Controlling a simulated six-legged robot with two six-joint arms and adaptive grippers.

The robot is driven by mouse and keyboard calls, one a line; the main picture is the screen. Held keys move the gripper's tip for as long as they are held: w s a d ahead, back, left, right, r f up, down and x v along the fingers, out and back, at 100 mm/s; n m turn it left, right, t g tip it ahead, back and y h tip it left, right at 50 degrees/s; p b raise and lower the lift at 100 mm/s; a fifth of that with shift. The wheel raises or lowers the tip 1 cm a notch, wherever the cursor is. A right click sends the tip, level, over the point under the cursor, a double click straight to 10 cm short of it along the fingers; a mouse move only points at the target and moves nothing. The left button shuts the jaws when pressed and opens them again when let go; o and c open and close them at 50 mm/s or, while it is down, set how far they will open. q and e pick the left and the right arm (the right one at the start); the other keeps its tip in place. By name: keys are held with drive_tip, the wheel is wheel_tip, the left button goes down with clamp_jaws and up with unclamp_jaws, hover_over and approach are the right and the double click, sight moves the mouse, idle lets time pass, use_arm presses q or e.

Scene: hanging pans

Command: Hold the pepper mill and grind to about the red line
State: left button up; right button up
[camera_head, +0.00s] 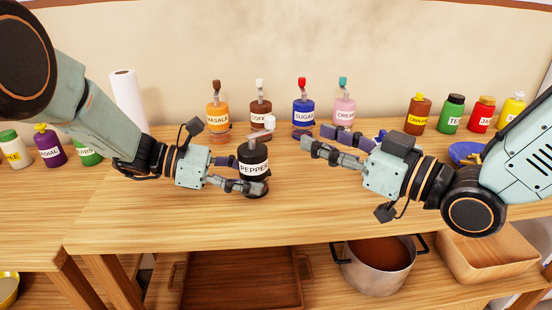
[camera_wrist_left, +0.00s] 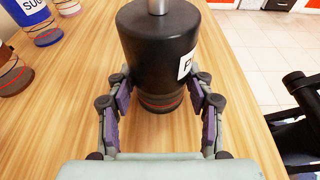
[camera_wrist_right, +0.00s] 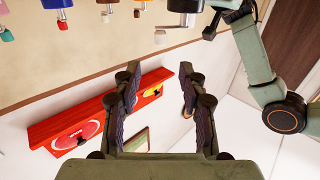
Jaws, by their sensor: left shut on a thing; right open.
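The black pepper mill (camera_head: 253,155), labelled PEPPER, stands upright near the middle of the wooden counter. It has a pale knob (camera_head: 269,122) on a crank at its top. My left gripper (camera_head: 262,186) is shut on the mill's lower part. In the left wrist view the fingers (camera_wrist_left: 160,88) press the black mill (camera_wrist_left: 160,42) from both sides, and reddish rings (camera_wrist_left: 162,101) show around its base. My right gripper (camera_head: 318,137) is open and empty, to the right of the mill and apart from it. The right wrist view shows its spread fingers (camera_wrist_right: 160,75) with nothing between.
Labelled bottles, including MASALA (camera_head: 217,117), SUGAR (camera_head: 303,117) and CREAM (camera_head: 343,112), stand behind the mill. A blue dish (camera_head: 466,152) lies at the right, partly behind my right arm. A pot (camera_head: 378,268), a wooden tray (camera_head: 240,277) and a wooden box (camera_head: 490,262) sit below the counter.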

drive_tip(key=shift+c, duration=0.2)
drive_tip(key=w+a+r+n+g+y, duration=0.1)
drive_tip(key=w+r+n+g+y, duration=0.4)
drive_tip(key=w+r+n+g, duration=0.25)
drive_tip(key=m, duration=0.1)
approach(270, 130)
drive_tip(key=w+a, duration=0.2)
drive_tip(key=a, duration=0.1)
drive_tip(key=shift+g, duration=0.35)
drive_tip(key=shift+r+x, duration=0.2)
drive_tip(key=shift+x, duration=0.9)
drive_tip(key=shift+r+x, duration=0.2)
drive_tip(key=shift+x, duration=0.9)
drive_tip(key=shift+r+x, duration=0.25)
drive_tip(key=shift+x, duration=0.85)
drive_tip(key=shift+w, duration=0.15)
clamp_jaws()
